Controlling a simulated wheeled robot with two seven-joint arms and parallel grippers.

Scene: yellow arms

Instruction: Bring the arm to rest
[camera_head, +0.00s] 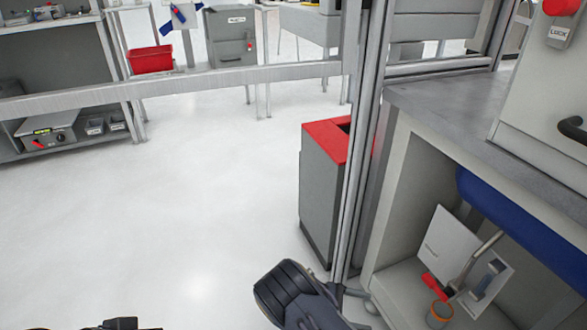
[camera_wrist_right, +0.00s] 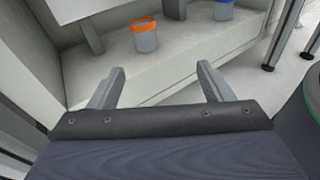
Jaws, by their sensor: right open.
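My right gripper (camera_wrist_right: 160,72) shows in the right wrist view with its two grey fingers spread wide and nothing between them. It points toward a pale shelf surface with a grey cup with an orange rim (camera_wrist_right: 146,38) beyond the fingertips, apart from them. In the head view a dark, ribbed part of my own body shows at the bottom middle, in front of the metal post. Only a small dark piece shows at the bottom left edge; I cannot tell what it is. My left gripper is not seen.
A workbench (camera_head: 433,95) with an open lower compartment stands at the right. A metal post (camera_head: 363,150) and a grey bin with a red top (camera_head: 318,190) stand left of it. A blue-rimmed cup (camera_wrist_right: 223,11) shows in the wrist view. The floor (camera_head: 180,210) at left is clear.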

